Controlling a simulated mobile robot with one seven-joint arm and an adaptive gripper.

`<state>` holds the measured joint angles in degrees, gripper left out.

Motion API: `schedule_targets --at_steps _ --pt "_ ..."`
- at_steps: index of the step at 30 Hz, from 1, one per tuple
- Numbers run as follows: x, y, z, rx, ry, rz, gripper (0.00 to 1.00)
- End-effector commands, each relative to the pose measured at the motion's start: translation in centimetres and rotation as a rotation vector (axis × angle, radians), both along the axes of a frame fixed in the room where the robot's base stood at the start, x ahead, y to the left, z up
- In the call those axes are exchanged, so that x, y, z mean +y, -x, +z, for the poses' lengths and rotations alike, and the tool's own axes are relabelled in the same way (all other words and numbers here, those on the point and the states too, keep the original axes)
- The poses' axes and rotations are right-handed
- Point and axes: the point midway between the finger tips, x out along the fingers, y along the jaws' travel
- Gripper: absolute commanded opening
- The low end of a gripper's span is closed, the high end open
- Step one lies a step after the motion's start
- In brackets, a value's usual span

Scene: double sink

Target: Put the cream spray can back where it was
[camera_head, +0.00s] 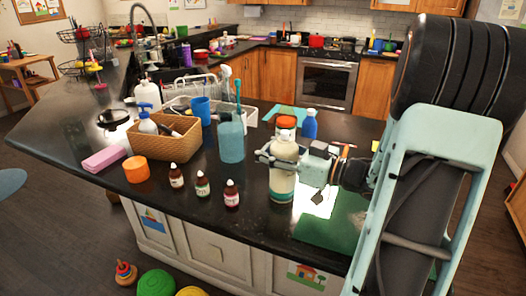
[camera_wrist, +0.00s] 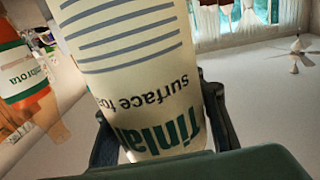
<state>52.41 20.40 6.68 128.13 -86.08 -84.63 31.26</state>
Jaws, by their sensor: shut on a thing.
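The cream spray can (camera_head: 283,182) has a teal band near its base and stands upright at the front of the dark counter. I cannot tell whether its base touches the counter. My gripper (camera_head: 284,160) reaches in from the right and is shut around the can's upper part. In the wrist view the can (camera_wrist: 135,80) fills the middle, with grey stripes and upside-down green lettering, between my fingers (camera_wrist: 160,135). An orange-and-white item (camera_head: 286,123) shows just above and behind the can in the head view.
A wicker basket (camera_head: 165,148) and orange tub (camera_head: 136,169) are further left. A blue bottle (camera_head: 309,124) is behind; a green mat (camera_head: 325,232) lies right.

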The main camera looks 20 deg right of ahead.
Motion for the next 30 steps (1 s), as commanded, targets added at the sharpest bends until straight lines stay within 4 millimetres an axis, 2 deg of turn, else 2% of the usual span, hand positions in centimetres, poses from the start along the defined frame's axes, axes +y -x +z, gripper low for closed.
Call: schedule_targets --at_steps 6,7,16,27,30 --pt "0.01 -0.02 -0.26 -0.002 0.000 0.000 0.00" --pt "0.01 0.00 -0.36 0.000 0.000 0.000 0.25" --pt "0.01 0.01 -0.28 0.000 0.000 0.000 0.58" --pt "0.00 0.00 0.25 -0.001 0.001 0.000 0.60" --pt "-0.89 0.91 -0.06 0.000 0.001 -0.005 0.60"
